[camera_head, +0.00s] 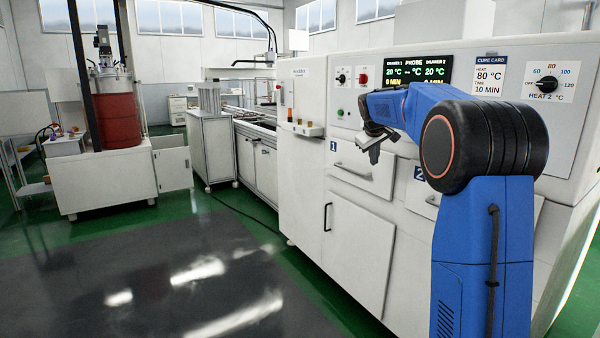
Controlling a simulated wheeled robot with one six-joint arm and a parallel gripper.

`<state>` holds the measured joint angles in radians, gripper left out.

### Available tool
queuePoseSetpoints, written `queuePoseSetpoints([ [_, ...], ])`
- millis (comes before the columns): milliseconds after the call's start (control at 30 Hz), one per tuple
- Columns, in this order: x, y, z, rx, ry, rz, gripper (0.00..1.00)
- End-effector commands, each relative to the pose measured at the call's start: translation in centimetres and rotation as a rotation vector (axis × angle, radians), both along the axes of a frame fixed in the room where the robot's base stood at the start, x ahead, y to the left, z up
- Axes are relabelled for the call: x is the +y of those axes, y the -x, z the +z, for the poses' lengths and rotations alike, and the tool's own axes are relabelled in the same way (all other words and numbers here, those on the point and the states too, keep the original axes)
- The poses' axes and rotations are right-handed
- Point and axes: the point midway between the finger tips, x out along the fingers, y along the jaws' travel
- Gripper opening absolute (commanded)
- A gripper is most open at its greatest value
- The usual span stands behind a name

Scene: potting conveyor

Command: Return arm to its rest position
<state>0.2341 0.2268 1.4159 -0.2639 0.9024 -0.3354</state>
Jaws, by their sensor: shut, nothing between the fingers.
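My blue arm (486,240) rises at the right of the head view, with a black joint at its top. Its forearm reaches left in front of the white oven cabinet. My gripper (374,156) is at the arm's end, pointing down, shut and empty. It shows in front of the drawer marked 1 (364,169); whether it touches the drawer front I cannot tell. My arm hides part of the cabinet's panel and drawers.
The white cabinet (345,235) has a lit display (418,71), knobs, a cure card (489,76) and drawers. A conveyor bench (255,116) runs behind it. A red drum (117,108) stands on a white base at the left. The dark floor mat (150,285) is clear.

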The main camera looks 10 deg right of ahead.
Motion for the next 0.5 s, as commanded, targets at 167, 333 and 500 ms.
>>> queuePoseSetpoints([
  [167, 1.1, 1.6, 0.3, 0.0, -0.012, -0.001, 0.0],
  [333, 4.3, 6.3, 0.7, 0.0, -0.053, -0.006, 0.0],
  [500, 7.7, 12.1, 0.5, 0.005, -0.101, -0.014, 0.0],
])
